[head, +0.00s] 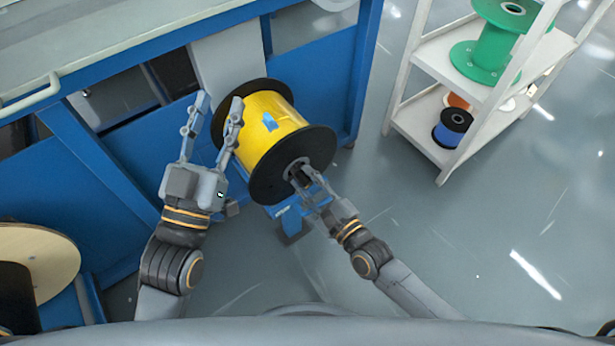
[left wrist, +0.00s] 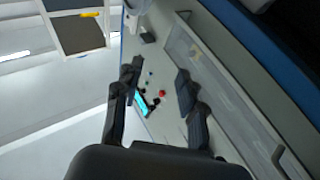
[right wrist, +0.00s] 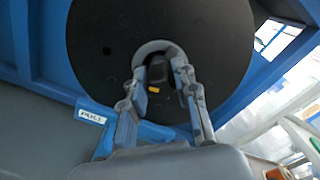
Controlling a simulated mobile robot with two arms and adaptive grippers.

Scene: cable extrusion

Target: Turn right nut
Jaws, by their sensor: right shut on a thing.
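A yellow cable spool (head: 275,130) with black flanges sits on the blue machine. At its right end is the right nut (head: 299,171), dark with a grey collar around it. In the right wrist view the nut (right wrist: 159,75) is dark with a small yellow mark, in front of the black flange (right wrist: 100,45). My right gripper (head: 308,184) is shut on the nut, with one finger on each side of it (right wrist: 162,88). My left gripper (head: 219,102) is open and empty beside the left flange, its fingers spread and pointing up; they also show apart in the left wrist view (left wrist: 158,75).
A blue machine bracket labelled PULL (right wrist: 90,116) is close to my right gripper. A white shelf (head: 410,140) with green and blue spools stands at the right. A wooden-sided reel (head: 45,250) is at the lower left. The floor right of the spool is clear.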

